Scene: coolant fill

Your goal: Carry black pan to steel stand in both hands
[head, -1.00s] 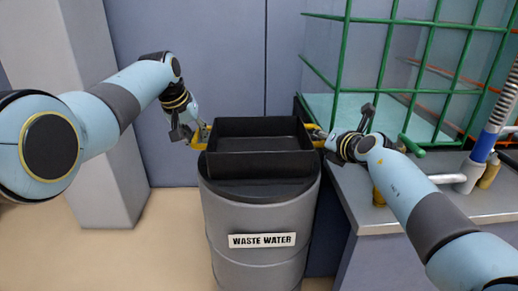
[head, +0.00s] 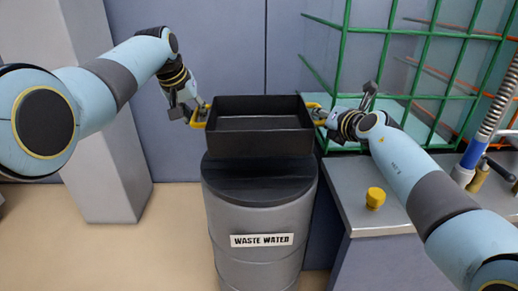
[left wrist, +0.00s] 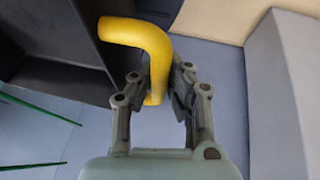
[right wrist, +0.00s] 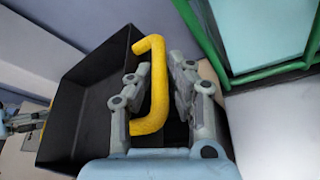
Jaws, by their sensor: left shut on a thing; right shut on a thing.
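The black pan (head: 258,143) is a rectangular open tray with a yellow handle at each end. It is held level above the waste water drum and looks empty. My left gripper (head: 199,114) is shut on the left yellow handle, which shows in the left wrist view (left wrist: 150,45). My right gripper (head: 322,117) is shut on the right yellow handle, which shows in the right wrist view (right wrist: 155,85). The pan also shows in the right wrist view (right wrist: 95,105). I cannot make out a separate steel stand; a grey metal-topped bench (head: 345,190) is at the right.
The grey drum (head: 262,215) labelled WASTE WATER stands below the pan. A yellow cap (head: 375,198) sits on the bench. A green cage (head: 415,65) rises behind the bench, and a hose with a blue band (head: 473,152) hangs at the right.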

